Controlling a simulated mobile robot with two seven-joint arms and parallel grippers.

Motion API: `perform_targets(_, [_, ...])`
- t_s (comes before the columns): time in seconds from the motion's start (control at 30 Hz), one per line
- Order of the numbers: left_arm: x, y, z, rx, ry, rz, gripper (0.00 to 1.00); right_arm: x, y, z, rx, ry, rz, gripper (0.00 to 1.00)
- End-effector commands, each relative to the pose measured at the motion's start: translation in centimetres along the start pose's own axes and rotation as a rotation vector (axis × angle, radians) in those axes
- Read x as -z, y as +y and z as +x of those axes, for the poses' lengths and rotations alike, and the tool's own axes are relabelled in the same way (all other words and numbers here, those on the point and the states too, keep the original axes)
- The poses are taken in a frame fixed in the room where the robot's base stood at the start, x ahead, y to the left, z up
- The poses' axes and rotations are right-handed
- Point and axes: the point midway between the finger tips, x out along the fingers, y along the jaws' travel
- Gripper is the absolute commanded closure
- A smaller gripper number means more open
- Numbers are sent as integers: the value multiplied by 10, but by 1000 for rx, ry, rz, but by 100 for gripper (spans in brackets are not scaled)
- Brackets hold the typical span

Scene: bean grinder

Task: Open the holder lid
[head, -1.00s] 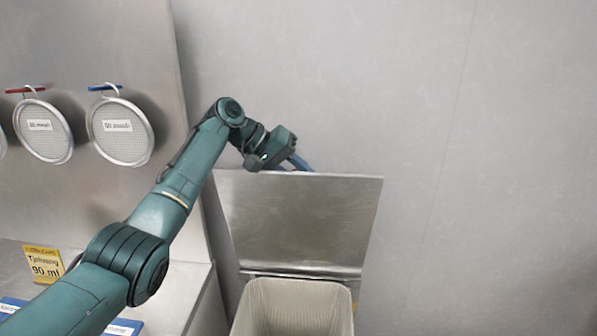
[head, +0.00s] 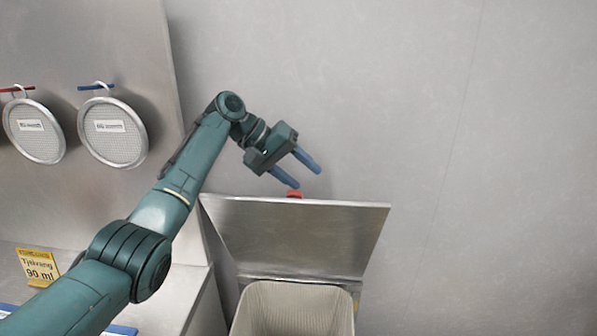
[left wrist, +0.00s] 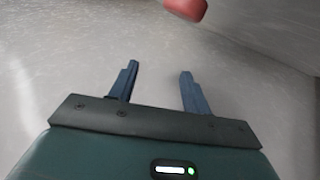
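The holder lid (head: 300,236) is a flat metal panel. It stands raised and leans back at the rear of the holder (head: 292,308), whose pale ribbed inside is exposed. A red handle (head: 295,193) shows at the lid's top edge; a red piece also shows at the top of the left wrist view (left wrist: 186,8). My left gripper (head: 301,174) is just above the lid's top edge, apart from the handle. Its two blue fingers are spread with nothing between them, as the left wrist view (left wrist: 158,82) also shows. My right gripper is not in view.
Round mesh sieves (head: 113,132) hang on a metal panel at the left. A yellow sign (head: 38,266) stands on the metal counter (head: 178,290) below. The grey wall (head: 450,130) behind and to the right is clear.

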Motion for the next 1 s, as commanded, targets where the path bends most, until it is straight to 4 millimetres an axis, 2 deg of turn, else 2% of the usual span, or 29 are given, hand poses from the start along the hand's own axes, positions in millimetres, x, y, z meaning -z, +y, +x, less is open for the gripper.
perform_targets(0.23, [0,0,-1,1,2,1,51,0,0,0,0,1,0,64])
perform_targets(0.37, [1,-1,-11,1,5,1,51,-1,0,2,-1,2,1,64])
perform_targets(0.47, [1,-1,-27,0,6,2,51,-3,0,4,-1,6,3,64])
perform_targets(0.8, [1,-1,-101,0,5,0,51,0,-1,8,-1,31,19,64])
perform_targets(1.0, [0,0,-126,0,2,1,51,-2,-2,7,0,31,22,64])
